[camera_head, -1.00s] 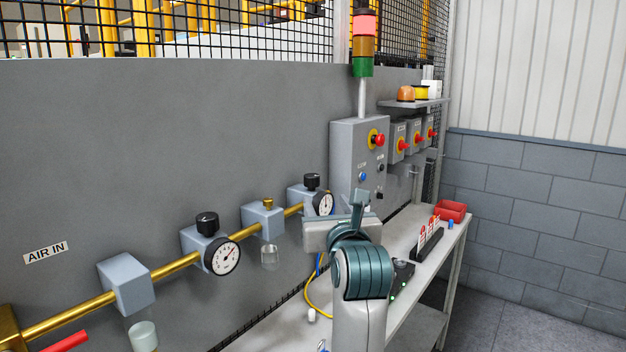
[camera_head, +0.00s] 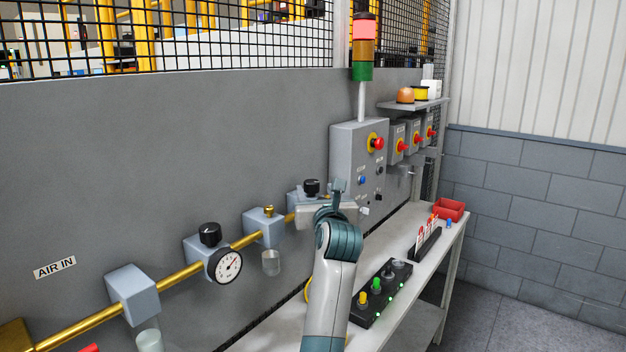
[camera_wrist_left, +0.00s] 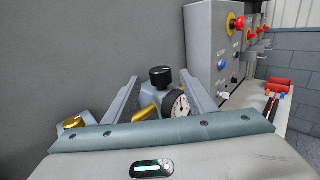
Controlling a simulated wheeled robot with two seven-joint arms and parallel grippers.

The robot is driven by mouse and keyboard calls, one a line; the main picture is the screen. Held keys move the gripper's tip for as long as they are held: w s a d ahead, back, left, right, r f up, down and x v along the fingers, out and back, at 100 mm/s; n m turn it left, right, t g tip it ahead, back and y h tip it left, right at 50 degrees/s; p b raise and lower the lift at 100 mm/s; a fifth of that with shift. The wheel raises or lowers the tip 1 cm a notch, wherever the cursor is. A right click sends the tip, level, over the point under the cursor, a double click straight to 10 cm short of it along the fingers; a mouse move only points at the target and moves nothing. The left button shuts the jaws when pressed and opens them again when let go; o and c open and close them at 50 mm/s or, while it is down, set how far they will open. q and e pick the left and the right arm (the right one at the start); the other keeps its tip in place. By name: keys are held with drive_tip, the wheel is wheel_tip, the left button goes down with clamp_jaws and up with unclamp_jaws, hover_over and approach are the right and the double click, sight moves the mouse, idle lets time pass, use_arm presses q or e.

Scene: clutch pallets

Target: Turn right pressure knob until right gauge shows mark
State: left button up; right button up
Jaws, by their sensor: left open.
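The right pressure knob (camera_head: 311,187) is a black knob on top of a blue-grey regulator block on the brass pipe. In the left wrist view the knob (camera_wrist_left: 160,76) stands beyond and between the two open fingers of my left gripper (camera_wrist_left: 165,92), apart from them. The right gauge (camera_wrist_left: 180,104) is a white dial below and right of the knob; its reading is too small to tell. In the head view my left gripper (camera_head: 338,192) hides this gauge. My right gripper is not in view.
The left regulator has a black knob (camera_head: 210,234) and a gauge (camera_head: 225,265). A grey control box (camera_head: 345,150) with a red emergency button stands just beyond my gripper. A bench (camera_head: 405,300) carries a button box (camera_head: 380,293) and a red bin (camera_head: 449,209).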

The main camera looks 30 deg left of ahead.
sight(313, 186)
use_arm(q)
drive_tip(key=shift+p+x, duration=0.7)
drive_tip(key=shift+x, duration=1.65)
drive_tip(key=shift+c, duration=0.2)
drive_tip(key=c, duration=1)
